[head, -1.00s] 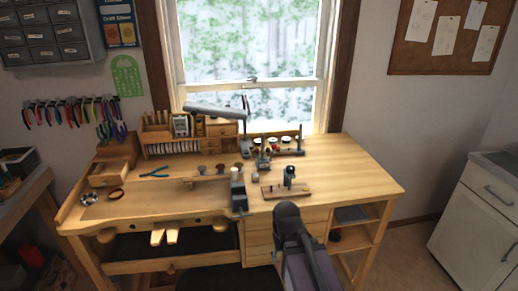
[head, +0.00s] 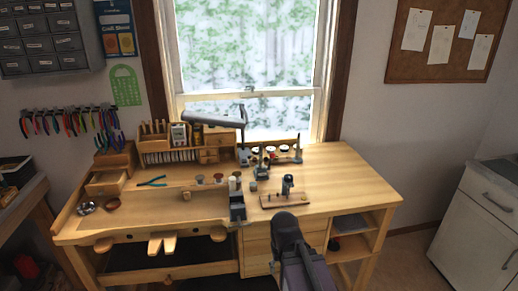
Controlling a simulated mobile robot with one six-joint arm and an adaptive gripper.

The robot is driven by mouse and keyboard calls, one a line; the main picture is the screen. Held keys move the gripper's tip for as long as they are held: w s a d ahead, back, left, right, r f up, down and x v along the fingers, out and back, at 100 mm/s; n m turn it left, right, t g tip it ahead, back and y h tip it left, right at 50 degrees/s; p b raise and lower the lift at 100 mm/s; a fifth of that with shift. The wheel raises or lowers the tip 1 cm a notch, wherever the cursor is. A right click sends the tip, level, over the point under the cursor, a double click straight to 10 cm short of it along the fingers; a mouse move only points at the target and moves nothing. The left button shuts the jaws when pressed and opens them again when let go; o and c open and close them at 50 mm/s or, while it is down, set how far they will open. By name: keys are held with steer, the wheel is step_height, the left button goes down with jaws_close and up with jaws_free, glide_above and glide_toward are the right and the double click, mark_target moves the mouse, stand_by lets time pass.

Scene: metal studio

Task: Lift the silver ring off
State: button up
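I cannot make out the silver ring in the head view; it is too small or hidden among the tools. The wooden workbench (head: 335,195) stands below the window with small tools on its top. A wooden board with a small dark upright fixture (head: 288,184) sits right of the bench's middle. A dark block-like tool (head: 237,205) sits at the front edge, with a pale upright piece behind it. My dark arm rises from the bottom of the picture in front of the drawers. My gripper does not show.
A small silvery dish (head: 86,208) and a brown bowl (head: 112,204) lie at the bench's left. Blue-handled pliers (head: 152,182) lie near a wooden organiser (head: 185,145). A grey lamp (head: 215,119) hangs over the back. The bench top's right side is clear.

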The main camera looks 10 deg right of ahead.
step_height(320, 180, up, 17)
steer(key=p, duration=1.7)
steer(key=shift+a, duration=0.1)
